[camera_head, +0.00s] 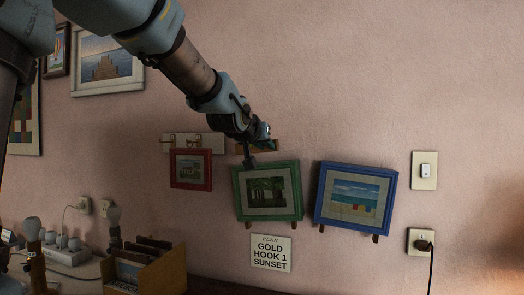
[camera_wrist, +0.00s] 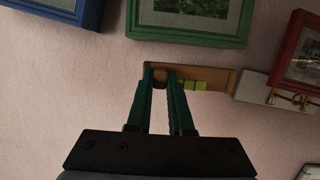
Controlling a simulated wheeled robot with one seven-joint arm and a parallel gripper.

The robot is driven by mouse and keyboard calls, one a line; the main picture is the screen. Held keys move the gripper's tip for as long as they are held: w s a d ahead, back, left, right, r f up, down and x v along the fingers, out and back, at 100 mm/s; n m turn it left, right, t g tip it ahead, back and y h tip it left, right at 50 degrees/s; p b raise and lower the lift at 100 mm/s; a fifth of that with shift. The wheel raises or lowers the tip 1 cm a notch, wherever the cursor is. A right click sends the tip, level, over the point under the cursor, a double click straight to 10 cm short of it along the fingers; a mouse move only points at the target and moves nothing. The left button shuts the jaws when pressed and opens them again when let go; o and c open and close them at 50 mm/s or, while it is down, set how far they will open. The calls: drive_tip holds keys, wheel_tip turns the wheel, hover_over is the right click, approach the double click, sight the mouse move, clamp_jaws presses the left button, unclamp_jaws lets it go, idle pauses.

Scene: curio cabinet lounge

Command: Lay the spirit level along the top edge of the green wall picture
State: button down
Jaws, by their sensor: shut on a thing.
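The green wall picture (camera_head: 266,190) hangs between a red and a blue picture in the head view. In the wrist view its green frame (camera_wrist: 185,38) runs along the top, upside down. The spirit level (camera_wrist: 215,80) is a wooden bar with a yellow-green vial. My gripper (camera_wrist: 160,78) is shut on it near one end. In the head view the level (camera_head: 270,146) shows beside my gripper (camera_head: 252,150), just above the green picture's top edge. In the wrist view a strip of wall shows between level and frame. Part of the level is hidden by my fingers.
The red picture (camera_head: 191,169) hangs at left below a pale rail (camera_head: 205,143); the blue picture (camera_head: 355,198) is close at right. A card (camera_head: 270,253) reads "PLAN GOLD HOOK 1 SUNSET". A wooden box (camera_head: 160,275) and bulbs stand lower left. Wall right of the blue picture holds a switch (camera_head: 424,170).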

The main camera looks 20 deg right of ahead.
drive_tip(key=x, duration=0.2)
drive_tip(key=shift+w+d+r, duration=0.1)
drive_tip(key=shift+w+d, duration=0.1)
drive_tip(key=shift+w, duration=0.05)
drive_tip(key=shift+a+f+x, duration=0.1)
drive_tip(key=shift+f+x, duration=0.1)
drive_tip(key=shift+x, duration=0.75)
drive_tip(key=shift+a+f+x, duration=0.1)
drive_tip(key=shift+f+x, duration=0.1)
drive_tip(key=shift+x, duration=0.7)
drive_tip(key=shift+a+f+x, duration=0.1)
drive_tip(key=shift+f+x, duration=0.1)
drive_tip(key=shift+x, duration=0.75)
drive_tip(key=shift+f+b, duration=0.3)
drive_tip(key=shift+b, duration=0.1)
drive_tip(key=c, duration=0.7)
unclamp_jaws()
drive_tip(key=shift+c, duration=0.2)
